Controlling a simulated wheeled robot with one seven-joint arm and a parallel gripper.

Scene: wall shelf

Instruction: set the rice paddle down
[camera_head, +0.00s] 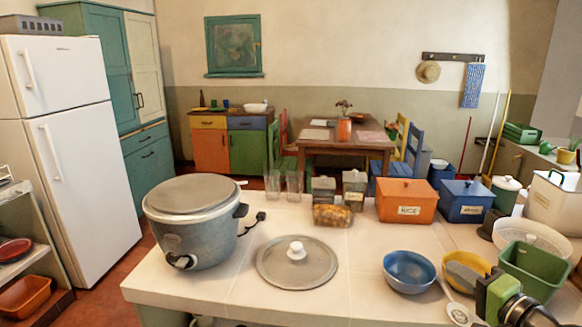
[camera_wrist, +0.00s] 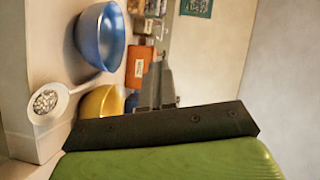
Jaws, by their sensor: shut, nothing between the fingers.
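A pale paddle-like utensil with a speckled round end (camera_head: 458,314), which looks like the rice paddle, lies on the counter near its front edge. Its thin handle runs back between the blue bowl (camera_head: 409,271) and the yellow bowl (camera_head: 466,270). It also shows at the left of the wrist view (camera_wrist: 46,101), apart from my fingers. My gripper (camera_head: 488,296) is at the lower right of the head view, to the right of the paddle. In the wrist view its grey fingers (camera_wrist: 156,88) are together with nothing held. The green and black gripper body hides part of the counter.
A green bin (camera_head: 532,268) and white colander (camera_head: 532,238) crowd the right. An orange RICE box (camera_head: 407,203) and blue box (camera_head: 464,203) stand behind. Bare counter lies between lid and blue bowl.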

